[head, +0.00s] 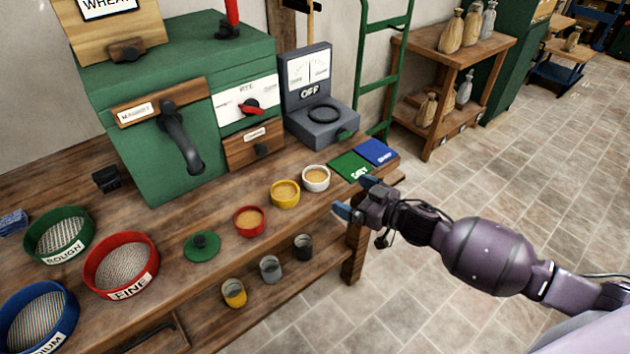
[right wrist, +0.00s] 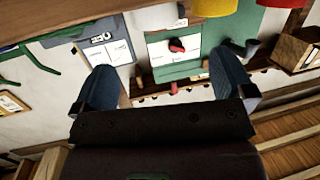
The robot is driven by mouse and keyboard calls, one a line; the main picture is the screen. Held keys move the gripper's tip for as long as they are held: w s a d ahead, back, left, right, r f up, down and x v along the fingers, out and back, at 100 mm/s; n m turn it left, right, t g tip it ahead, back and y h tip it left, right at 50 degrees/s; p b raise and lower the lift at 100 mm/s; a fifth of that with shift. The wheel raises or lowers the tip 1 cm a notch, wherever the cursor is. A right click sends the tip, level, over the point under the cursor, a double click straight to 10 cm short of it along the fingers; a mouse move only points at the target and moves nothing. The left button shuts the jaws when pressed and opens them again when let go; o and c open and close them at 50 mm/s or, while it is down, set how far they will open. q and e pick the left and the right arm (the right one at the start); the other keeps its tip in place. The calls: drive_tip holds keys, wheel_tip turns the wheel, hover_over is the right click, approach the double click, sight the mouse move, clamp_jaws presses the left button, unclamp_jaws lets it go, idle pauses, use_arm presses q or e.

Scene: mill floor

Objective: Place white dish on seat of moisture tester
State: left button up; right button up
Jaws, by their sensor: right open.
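The white dish (head: 316,179), with tan contents, stands upright near the bench's front edge, right of the yellow dish. It also shows at the top of the right wrist view (right wrist: 157,16). The grey moisture tester (head: 305,72) stands behind it, with a dial and an "OFF" label; its round dark-ringed seat (head: 322,113) is empty. It also appears in the right wrist view (right wrist: 104,42). My right gripper (head: 356,196) is open and empty, just right of the white dish and apart from it. Its spread fingers show in the right wrist view (right wrist: 163,66). My left gripper is not in view.
A yellow dish (head: 285,193) and a red dish (head: 249,221) stand left of the white dish. Green (head: 350,167) and blue (head: 375,152) cards lie to its right. A green mill (head: 150,110) stands behind. Sieves crowd the left; small cups (head: 270,268) sit below.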

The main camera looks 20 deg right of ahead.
sight(327, 181)
drive_tip(key=x, duration=0.4)
drive_tip(key=shift+w+f+b, duration=0.15)
drive_tip(key=shift+w+b, duration=0.05)
drive_tip(key=shift+b, duration=0.2)
drive_tip(key=shift+w+a, duration=0.3)
drive_tip(key=shift+w, duration=0.3)
drive_tip(key=b+x, duration=0.1)
drive_tip(key=x, duration=0.3)
drive_tip(key=shift+w+d, duration=0.15)
drive_tip(key=shift+w+a, duration=0.25)
drive_tip(key=shift+w, duration=0.2)
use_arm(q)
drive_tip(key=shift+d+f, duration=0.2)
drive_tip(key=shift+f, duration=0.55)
use_arm(e)
drive_tip(key=shift+c, duration=0.2)
